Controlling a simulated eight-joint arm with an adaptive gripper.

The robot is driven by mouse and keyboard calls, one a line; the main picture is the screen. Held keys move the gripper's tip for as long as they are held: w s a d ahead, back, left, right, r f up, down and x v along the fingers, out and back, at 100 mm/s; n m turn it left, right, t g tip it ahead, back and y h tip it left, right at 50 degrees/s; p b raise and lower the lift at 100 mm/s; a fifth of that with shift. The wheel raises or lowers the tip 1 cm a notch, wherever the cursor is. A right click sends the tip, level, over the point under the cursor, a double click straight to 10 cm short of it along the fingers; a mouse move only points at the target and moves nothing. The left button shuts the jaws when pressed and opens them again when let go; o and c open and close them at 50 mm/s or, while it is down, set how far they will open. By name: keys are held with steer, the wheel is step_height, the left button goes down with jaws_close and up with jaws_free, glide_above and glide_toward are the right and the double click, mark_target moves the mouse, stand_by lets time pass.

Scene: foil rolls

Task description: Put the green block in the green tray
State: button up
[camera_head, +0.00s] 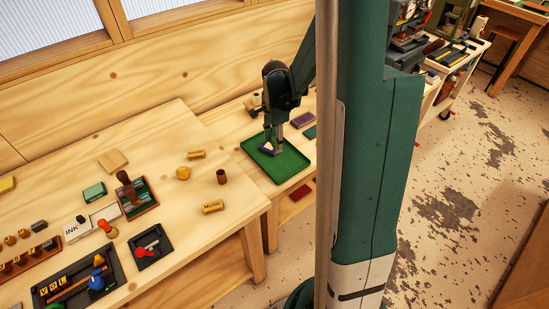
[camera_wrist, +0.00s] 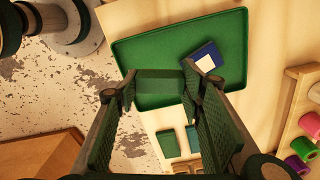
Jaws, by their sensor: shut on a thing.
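The green tray (camera_head: 291,171) lies flat on a wooden side table; it also shows in the wrist view (camera_wrist: 137,50). My gripper (camera_wrist: 158,84) is shut on the green block (camera_wrist: 158,82), which sits between the fingertips. In the wrist view the block overlaps the tray's near part. Its height above the tray floor is hard to tell. My gripper (camera_head: 271,146) is over the tray in the head view, where I cannot make out the block. A dark blue block with a white face (camera_wrist: 203,56) is in the tray, beside my right fingertip.
A purple block (camera_head: 302,119) and a dark teal block (camera_head: 310,132) lie behind the tray. A red block (camera_head: 300,192) is on a lower level. A larger table at left holds a green block (camera_head: 94,192) and stamping goods. Coloured rolls (camera_wrist: 309,123) show at the wrist view's right.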

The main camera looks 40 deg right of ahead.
steer(key=shift+s+d+f, duration=0.15)
steer(key=shift+s+d, duration=0.1)
steer(key=shift+s, duration=0.3)
steer(key=shift+s+d+f, duration=0.2)
steer(key=shift+s, duration=0.3)
steer(key=shift+s+d+f, duration=0.15)
steer(key=shift+s+d, duration=0.1)
steer(key=shift+s, duration=0.3)
steer(key=shift+f, duration=0.15)
steer(key=b, duration=0.2)
glide_above(282, 167)
steer(key=shift+s+f, duration=0.15)
steer(key=shift+f, duration=2.85)
steer(key=shift+f+b, duration=0.3)
steer(key=shift+f, duration=1.55)
steer(key=shift+f, duration=0.15)
steer(key=o, duration=0.5)
steer(key=shift+f, duration=0.1)
steer(key=shift+c, duration=0.2)
steer(key=o, duration=0.4)
